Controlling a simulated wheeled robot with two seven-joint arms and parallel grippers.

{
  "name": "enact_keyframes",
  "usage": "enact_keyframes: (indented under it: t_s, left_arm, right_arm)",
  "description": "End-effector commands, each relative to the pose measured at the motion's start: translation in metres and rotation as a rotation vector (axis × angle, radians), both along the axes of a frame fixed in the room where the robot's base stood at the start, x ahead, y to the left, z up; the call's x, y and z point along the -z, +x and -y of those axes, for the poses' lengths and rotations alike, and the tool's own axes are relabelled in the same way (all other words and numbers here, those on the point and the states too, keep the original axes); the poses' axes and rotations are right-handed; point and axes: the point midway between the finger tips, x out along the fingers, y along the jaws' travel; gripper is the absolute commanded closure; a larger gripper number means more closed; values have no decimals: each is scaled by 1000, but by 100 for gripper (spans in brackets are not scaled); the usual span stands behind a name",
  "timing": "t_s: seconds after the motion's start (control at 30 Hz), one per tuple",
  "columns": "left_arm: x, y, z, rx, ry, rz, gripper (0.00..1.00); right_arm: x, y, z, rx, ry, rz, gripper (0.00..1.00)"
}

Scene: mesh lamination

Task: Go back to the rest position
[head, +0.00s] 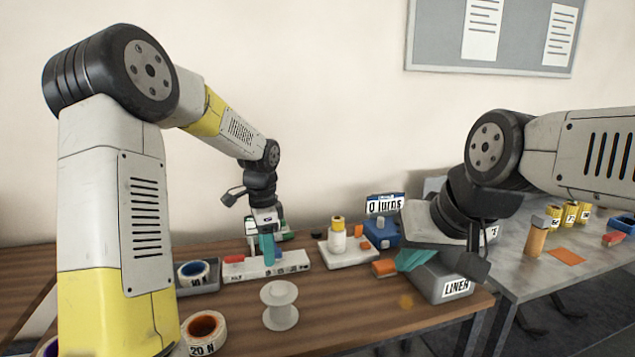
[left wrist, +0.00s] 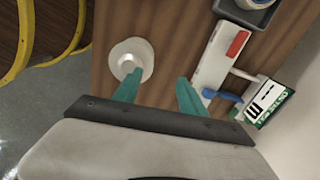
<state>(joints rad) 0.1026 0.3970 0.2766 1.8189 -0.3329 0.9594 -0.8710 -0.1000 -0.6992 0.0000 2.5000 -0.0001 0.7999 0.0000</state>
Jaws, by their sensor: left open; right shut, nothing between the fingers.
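My left gripper (head: 267,248) has teal fingers and hangs over the white labelled strip on the wooden table. In the left wrist view its two fingers (left wrist: 158,90) are spread apart with nothing between them. A white spool (head: 280,305) stands nearer the front edge; it also shows in the left wrist view (left wrist: 131,58), just beyond the left fingertip. My right gripper (head: 412,259) is shut and empty, low over the grey bin labelled LINER (head: 443,283). The right wrist hides part of that bin and the table behind it.
A white strip (head: 268,264), a blue roll in a grey tray (head: 196,275), a roll marked 20 N (head: 204,332), a white stand with a bottle (head: 348,250) and a blue counter reading 0 turns (head: 382,232) crowd the table. A grey table (head: 530,275) with yellow cylinders stands right.

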Motion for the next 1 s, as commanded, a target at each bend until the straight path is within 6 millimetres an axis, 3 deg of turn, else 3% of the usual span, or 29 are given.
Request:
enact_keyframes:
  t_s: [0.27, 0.47, 0.73, 1.0]
  left_arm:
    - [-36, -24, -4, -126, -9, 60, 51]
    - [-71, -56, -8, -281, -35, 126, 51]
    - [-125, -139, -16, -646, -173, 261, 51]
    - [-142, -217, -16, -990, -402, 335, 51]
  right_arm:
    - [0, 0, 0, 0, 0, 1, 100]
    - [0, 0, 0, 0, 0, 1, 100]
    - [0, 0, 0, 0, 0, 1, 100]
    - [0, 0, 0, 0, 0, 1, 100]
